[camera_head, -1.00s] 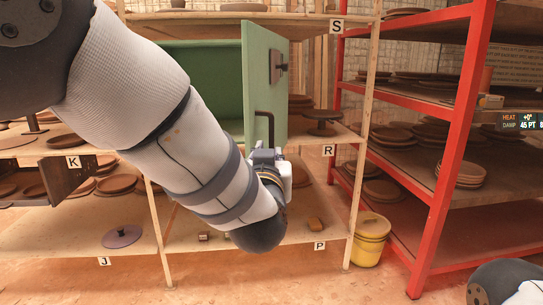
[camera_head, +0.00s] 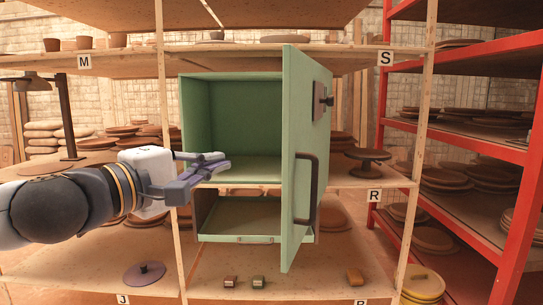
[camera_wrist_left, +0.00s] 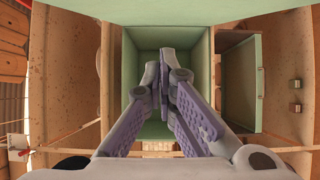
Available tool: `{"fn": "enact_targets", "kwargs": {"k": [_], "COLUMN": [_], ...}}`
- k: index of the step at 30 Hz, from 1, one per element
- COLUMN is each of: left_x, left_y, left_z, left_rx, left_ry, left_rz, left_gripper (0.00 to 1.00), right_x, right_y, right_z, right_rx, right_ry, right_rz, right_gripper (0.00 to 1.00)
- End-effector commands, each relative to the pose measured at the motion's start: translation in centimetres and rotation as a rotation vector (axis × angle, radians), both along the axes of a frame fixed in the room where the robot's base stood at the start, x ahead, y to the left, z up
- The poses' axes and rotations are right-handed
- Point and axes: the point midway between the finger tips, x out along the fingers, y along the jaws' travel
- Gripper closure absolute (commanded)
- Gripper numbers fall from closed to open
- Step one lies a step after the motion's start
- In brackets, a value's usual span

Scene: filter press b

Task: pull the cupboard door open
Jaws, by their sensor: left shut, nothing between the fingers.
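The green cupboard (camera_head: 190,125) stands on the middle shelf, and its empty-looking upper compartment is visible. Its green door (camera_head: 300,140) stands swung out toward me at the right of the opening. The door carries a dark bar handle (camera_head: 314,190) and a dark latch plate (camera_head: 322,101). My left gripper (camera_head: 222,162) is shut and empty in front of the opening, left of the door and apart from the handle. In the left wrist view its purple fingers (camera_wrist_left: 165,62) meet before the green cupboard interior (camera_wrist_left: 190,70). My right gripper is not in view.
Wooden shelving surrounds the cupboard, with an upright post (camera_head: 170,200) close to my left gripper. A red rack (camera_head: 520,200) with clay plates stands at the right. Small blocks (camera_head: 258,281) and a purple lid (camera_head: 144,273) lie on the lower shelf.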

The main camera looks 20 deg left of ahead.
Motion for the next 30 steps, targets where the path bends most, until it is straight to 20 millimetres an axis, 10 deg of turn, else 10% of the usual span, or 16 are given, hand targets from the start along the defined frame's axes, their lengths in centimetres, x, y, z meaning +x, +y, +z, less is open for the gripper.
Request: {"fn": "enact_targets", "kwargs": {"k": [13, 30], "left_x": [9.1, 8.8], "left_y": [-2.9, -6.9], "left_z": [-0.7, -0.2], "left_rx": [0.004, 0.003], "left_ry": [0.01, 0.004], "left_rz": [0.001, 0.002], "left_gripper": [1.0, 1.0], "right_x": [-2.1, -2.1], "right_y": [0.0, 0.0], "right_z": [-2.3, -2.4], "right_rx": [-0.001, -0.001], "right_ry": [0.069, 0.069], "right_rz": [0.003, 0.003], "right_gripper": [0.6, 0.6]}}
